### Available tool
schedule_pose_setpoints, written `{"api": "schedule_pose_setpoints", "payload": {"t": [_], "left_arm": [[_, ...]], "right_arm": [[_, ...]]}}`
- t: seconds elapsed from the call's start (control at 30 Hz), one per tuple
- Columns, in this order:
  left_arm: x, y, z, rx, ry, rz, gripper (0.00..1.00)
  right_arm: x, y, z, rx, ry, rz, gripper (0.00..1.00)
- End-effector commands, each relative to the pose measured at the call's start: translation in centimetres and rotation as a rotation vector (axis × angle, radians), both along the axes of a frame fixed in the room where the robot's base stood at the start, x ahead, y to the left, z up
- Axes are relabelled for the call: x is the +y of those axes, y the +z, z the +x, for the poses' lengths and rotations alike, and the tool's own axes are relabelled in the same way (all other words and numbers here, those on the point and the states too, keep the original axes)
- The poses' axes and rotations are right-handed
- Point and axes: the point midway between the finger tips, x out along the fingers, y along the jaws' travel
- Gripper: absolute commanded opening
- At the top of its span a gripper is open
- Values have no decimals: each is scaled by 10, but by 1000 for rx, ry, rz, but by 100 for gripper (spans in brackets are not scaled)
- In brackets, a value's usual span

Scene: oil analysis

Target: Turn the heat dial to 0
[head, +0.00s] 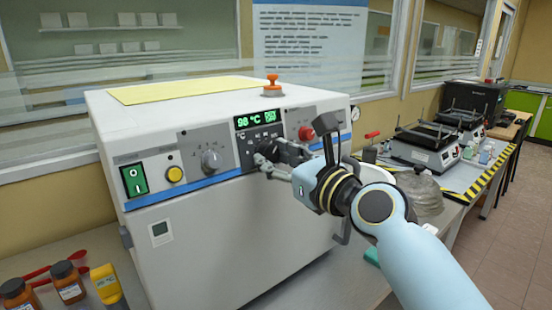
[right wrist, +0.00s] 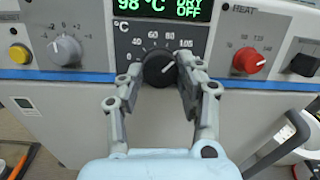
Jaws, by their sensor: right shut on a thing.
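A red knob (right wrist: 248,60) sits under the label HEAT on the white machine's front panel, right of my right gripper and apart from it. The red knob also shows in the head view (head: 306,133). My right gripper (right wrist: 160,76) is shut on a black dial (right wrist: 159,70), one finger on each side. This dial has a °C scale around it, and its white mark points to the upper right. In the head view the fingers partly hide the black dial. The green display (right wrist: 160,8) above it reads 98 °C and DRY OFF. My left gripper is not in view.
A grey knob (head: 211,160), a yellow button (head: 175,174) and a green switch (head: 134,180) are left on the panel. Brown bottles (head: 67,282) stand at lower left. A metal handle (right wrist: 275,146) is at lower right.

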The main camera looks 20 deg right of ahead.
Motion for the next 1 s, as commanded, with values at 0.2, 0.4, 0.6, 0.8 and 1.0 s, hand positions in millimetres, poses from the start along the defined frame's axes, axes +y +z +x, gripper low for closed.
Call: {"api": "schedule_pose_setpoints", "payload": {"t": [0.2,0.4,0.6,0.8,1.0], "left_arm": [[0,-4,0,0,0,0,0],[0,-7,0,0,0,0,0],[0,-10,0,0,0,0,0],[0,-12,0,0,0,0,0],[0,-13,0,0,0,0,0]], "right_arm": [[-1,-1,0,-41,26,-117,4],[-2,-1,1,-100,64,-280,4],[-3,-1,1,-164,103,-456,4],[-4,0,1,-227,143,-631,4],[-4,1,2,-291,182,-806,4]]}}
